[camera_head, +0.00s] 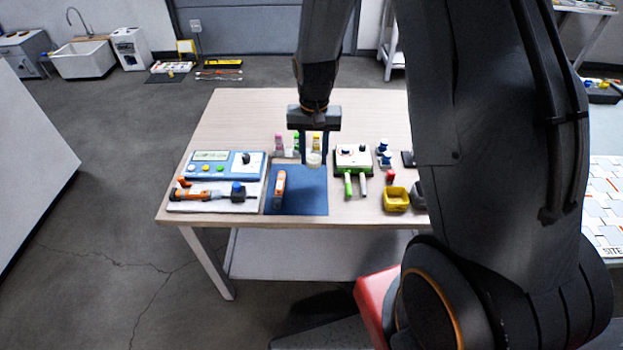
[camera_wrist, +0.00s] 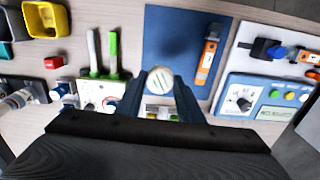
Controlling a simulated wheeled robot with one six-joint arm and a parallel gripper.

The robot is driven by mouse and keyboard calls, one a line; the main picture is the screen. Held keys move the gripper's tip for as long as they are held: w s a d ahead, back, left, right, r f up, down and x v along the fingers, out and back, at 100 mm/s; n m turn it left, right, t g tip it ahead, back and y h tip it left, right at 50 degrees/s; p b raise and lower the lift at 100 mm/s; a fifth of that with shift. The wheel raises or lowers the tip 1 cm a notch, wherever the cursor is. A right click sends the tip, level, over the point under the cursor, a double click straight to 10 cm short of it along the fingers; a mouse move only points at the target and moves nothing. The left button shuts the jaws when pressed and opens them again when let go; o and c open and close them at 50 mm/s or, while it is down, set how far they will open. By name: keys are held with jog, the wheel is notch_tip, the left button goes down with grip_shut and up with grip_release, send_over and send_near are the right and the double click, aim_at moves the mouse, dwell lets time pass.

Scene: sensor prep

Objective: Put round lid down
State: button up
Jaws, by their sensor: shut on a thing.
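My gripper (camera_head: 314,158) is shut on a pale round lid (camera_head: 314,160), held between its two dark fingers. In the wrist view the lid (camera_wrist: 161,80) shows face-on as a whitish disc with darker stripes, between the fingertips. The lid is above the back edge of the blue mat (camera_head: 310,200). I cannot tell how high it is over the table.
An orange tool (camera_head: 280,188) lies on the mat. A blue device (camera_head: 222,165) and a white board (camera_head: 215,205) stand left. Small bottles (camera_head: 279,142) stand behind the gripper. A green-and-white box (camera_head: 353,158) and yellow bin (camera_head: 396,199) stand right. The mat's middle is clear.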

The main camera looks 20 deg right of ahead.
aim_at(313, 183)
jog(key=shift+w+r+m, duration=0.25)
jog(key=shift+r+m, duration=0.15)
jog(key=shift+r, duration=0.3)
jog(key=shift+f+p, duration=1.25)
jog(key=shift+f, duration=3.5)
jog(key=shift+f, duration=0.1)
jog(key=o, duration=0.8)
